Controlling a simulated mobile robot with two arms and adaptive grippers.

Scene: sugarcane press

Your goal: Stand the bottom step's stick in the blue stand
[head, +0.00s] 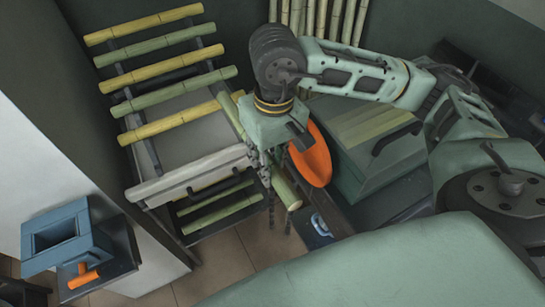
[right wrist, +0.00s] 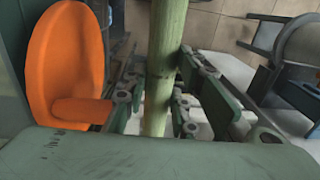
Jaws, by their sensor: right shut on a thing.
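My right gripper (head: 268,178) is shut on a green stick (head: 286,190), which slants down to the right between its fingers. In the right wrist view the fingers (right wrist: 160,98) close around the stick (right wrist: 165,45), which runs lengthwise through the picture. The slatted rack (head: 148,158) bears several yellow and green sticks as steps; low green ones (head: 222,214) show under a pale drawer front. A blue square stand (head: 58,236) with an open top is at the left, well apart from the held stick. My left gripper is not in view.
An orange oval piece (head: 311,158) is just right of the gripper. A green chest (head: 372,140) with a dark handle stands at right. Upright canes (head: 325,18) line the back wall. An orange handle (head: 83,277) sits below the stand. Tiled floor (head: 222,268) is open between.

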